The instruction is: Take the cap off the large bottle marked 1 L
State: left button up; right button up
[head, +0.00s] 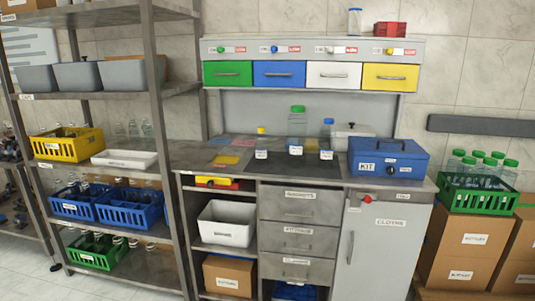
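A large clear bottle (297,127) with a green cap (298,109) stands upright at the back of the counter. It is the tallest of three bottles there, and its cap is on. A small label stands before it, too small to read. A small bottle with a yellow cap (261,131) is to its left, and a medium bottle with a blue cap (328,121) is to its right. Neither of my grippers is in view.
The counter (220,160) holds a dark mat (290,169) before the bottles and a blue KIT box (385,157) to the right. Coloured drawers (278,74) hang above. Steel shelves (155,100) with crates stand left. A green crate of bottles (475,201) sits on cartons right.

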aim_at(296, 123)
jog(key=u, duration=0.25)
jog(key=i, duration=1.25)
jog(key=z, duration=0.5)
